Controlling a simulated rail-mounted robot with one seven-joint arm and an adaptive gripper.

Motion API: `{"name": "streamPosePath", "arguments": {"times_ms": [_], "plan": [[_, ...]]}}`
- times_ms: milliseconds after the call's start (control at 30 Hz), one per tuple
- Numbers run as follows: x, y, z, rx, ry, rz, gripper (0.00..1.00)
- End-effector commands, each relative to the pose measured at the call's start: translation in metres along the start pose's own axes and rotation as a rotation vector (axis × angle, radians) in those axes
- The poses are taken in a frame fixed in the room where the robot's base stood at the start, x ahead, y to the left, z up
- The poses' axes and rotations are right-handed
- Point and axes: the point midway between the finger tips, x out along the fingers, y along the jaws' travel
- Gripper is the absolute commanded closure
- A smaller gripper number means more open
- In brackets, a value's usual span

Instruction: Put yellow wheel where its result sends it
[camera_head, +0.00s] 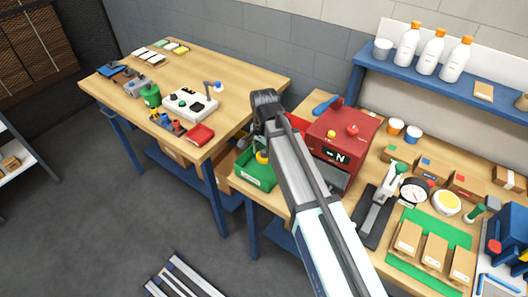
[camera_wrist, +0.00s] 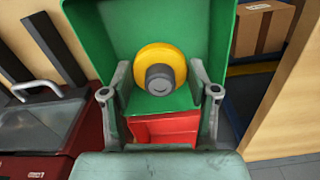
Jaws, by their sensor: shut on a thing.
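The yellow wheel (camera_wrist: 160,68) with a dark grey hub sits between my gripper's fingers (camera_wrist: 160,88) in the wrist view. My gripper is shut on it. Behind and around the wheel is a green open bin (camera_wrist: 90,18); I cannot tell whether the wheel touches its floor. In the head view the wheel (camera_head: 262,157) shows just above the green bin (camera_head: 255,178), partly hidden by my arm. A red machine (camera_head: 355,128) stands right of my arm, with a dark display that seems to show an N.
A red bin-like thing (camera_wrist: 165,128) lies below the wheel in the wrist view. A cardboard box (camera_wrist: 262,28) shows at upper right. A black-based lever tool (camera_head: 372,222), a dial gauge (camera_head: 413,190) and a green mat (camera_head: 405,282) with boxes crowd the right bench.

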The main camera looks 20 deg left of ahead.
Motion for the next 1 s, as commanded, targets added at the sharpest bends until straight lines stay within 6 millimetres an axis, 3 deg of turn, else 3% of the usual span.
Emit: {"name": "streamPosePath", "arguments": {"times_ms": [600,633,667,700,1000], "plan": [[0.012,0.0,0.0,0.0,0.0,-0.001,0.84],[0.012,0.0,0.0,0.0,0.0,0.0,0.3],[0.012,0.0,0.0,0.0,0.0,0.0,0.19],[0.012,0.0,0.0,0.0,0.0,0.0,0.16],[0.011,0.0,0.0,0.0,0.0,0.0,0.16]]}}
